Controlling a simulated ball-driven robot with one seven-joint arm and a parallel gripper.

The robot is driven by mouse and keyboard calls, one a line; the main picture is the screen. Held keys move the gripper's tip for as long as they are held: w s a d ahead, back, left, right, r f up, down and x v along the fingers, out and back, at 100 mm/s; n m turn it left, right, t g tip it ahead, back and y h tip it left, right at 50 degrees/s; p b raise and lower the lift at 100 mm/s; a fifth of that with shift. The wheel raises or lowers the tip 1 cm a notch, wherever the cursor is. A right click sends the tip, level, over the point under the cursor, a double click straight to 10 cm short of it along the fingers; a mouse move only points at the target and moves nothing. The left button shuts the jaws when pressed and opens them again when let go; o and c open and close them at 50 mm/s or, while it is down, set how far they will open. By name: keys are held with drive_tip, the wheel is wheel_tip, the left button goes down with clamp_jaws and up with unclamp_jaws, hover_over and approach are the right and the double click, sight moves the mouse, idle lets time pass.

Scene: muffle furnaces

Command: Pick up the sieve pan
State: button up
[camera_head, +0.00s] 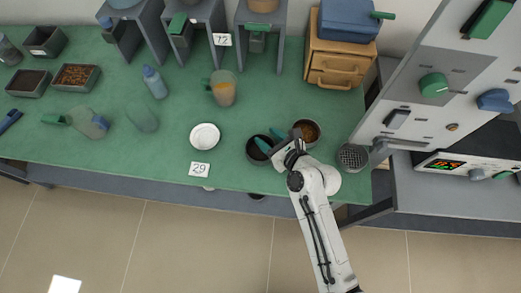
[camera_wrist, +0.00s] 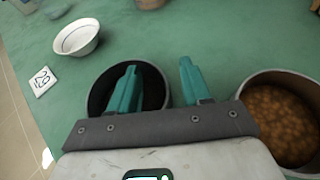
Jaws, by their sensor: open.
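Two round pans stand near the front right of the green table. One is a dark pan (camera_head: 253,158) with a black inside; it also shows in the wrist view (camera_wrist: 97,94). The other is a metal-rimmed pan (camera_head: 315,143) holding brown pellets, at the right in the wrist view (camera_wrist: 246,96). I cannot tell for sure which is the sieve pan. My gripper (camera_head: 270,140) is open, its teal fingers apart (camera_wrist: 158,68). In the wrist view the left finger overlaps the dark pan's opening and the right finger is beyond its right rim. Contact is unclear.
A grey cylinder with a perforated-looking top (camera_head: 352,157) stands right of the pans. A white bowl (camera_head: 205,136) and a card marked 29 (camera_head: 199,170) are to the left. A wooden drawer box (camera_head: 337,67) stands behind. A large grey panel (camera_head: 425,75) fills the right.

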sight(254, 151)
clamp_jaws()
idle(0.4)
idle(0.4)
drive_tip(key=shift+r, duration=0.65)
drive_tip(key=s+a+r+p, duration=0.4)
drive_tip(key=s+a+r, duration=0.4)
drive_tip(key=a+r, duration=0.3)
drive_tip(key=shift+a+r, duration=0.2)
drive_tip(key=shift+r, duration=0.2)
